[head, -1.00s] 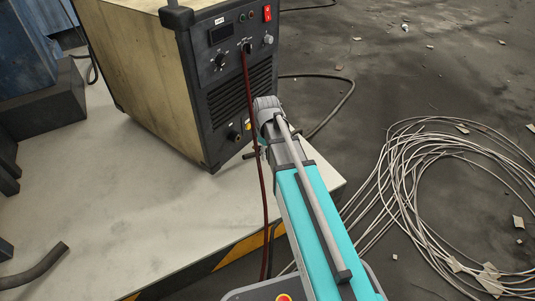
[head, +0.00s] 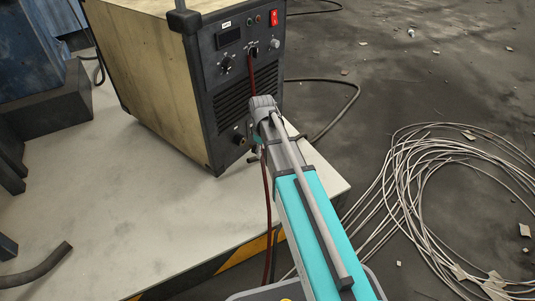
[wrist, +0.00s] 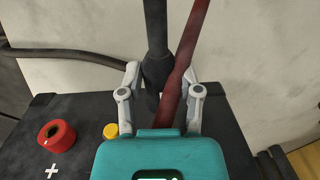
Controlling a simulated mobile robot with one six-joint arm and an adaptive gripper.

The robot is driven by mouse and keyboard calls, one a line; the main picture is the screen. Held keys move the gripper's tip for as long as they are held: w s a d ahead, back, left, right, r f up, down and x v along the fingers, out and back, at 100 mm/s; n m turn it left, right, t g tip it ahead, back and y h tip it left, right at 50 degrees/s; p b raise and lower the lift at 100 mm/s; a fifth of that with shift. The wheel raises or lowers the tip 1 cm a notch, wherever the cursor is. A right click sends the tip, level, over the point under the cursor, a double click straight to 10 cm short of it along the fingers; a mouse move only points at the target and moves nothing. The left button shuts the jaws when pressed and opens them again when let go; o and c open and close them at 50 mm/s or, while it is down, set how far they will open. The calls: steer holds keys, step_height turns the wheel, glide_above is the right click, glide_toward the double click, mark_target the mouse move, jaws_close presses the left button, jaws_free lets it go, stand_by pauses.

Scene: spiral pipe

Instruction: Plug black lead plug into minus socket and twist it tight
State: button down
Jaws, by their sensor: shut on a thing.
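The black lead plug (wrist: 156,72) sits between the fingers of my gripper (wrist: 160,92) in the wrist view, with its black lead running up out of the picture. My gripper is shut on it. The red plus socket (wrist: 57,135) is at lower left in the wrist view.
A dark red cable (wrist: 190,50) crosses in front of the plug between the fingers. A yellow knob (wrist: 111,131) is beside my left finger. The machine stands on a pale table (head: 120,215). Coiled grey cable (head: 410,190) lies on the floor at right.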

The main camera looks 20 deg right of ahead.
steer(key=shift+w+a, duration=0.5)
steer(key=shift+w, duration=0.2)
steer(key=shift+w+a, duration=0.55)
steer(key=shift+w, duration=0.2)
steer(key=shift+w+a, duration=0.5)
steer(key=shift+w, duration=0.2)
stand_by(0.9)
steer(key=shift+w+d+f+g+y+b, duration=0.1)
steer(key=shift+g+y+b, duration=0.1)
steer(key=shift+g+y, duration=0.15)
steer(key=shift+w+d+f+g+y+b, duration=0.15)
steer(key=shift+g+y, duration=0.1)
steer(key=shift+y, duration=0.2)
steer(key=shift+g+y+b, duration=1.1)
steer(key=shift+y+b, duration=0.05)
steer(key=shift+y, duration=0.35)
steer(key=shift+s+r+y, duration=0.1)
steer(key=shift+r+y, duration=0.05)
steer(key=shift+y, duration=0.15)
steer(key=c, duration=0.5)
jaws_free()
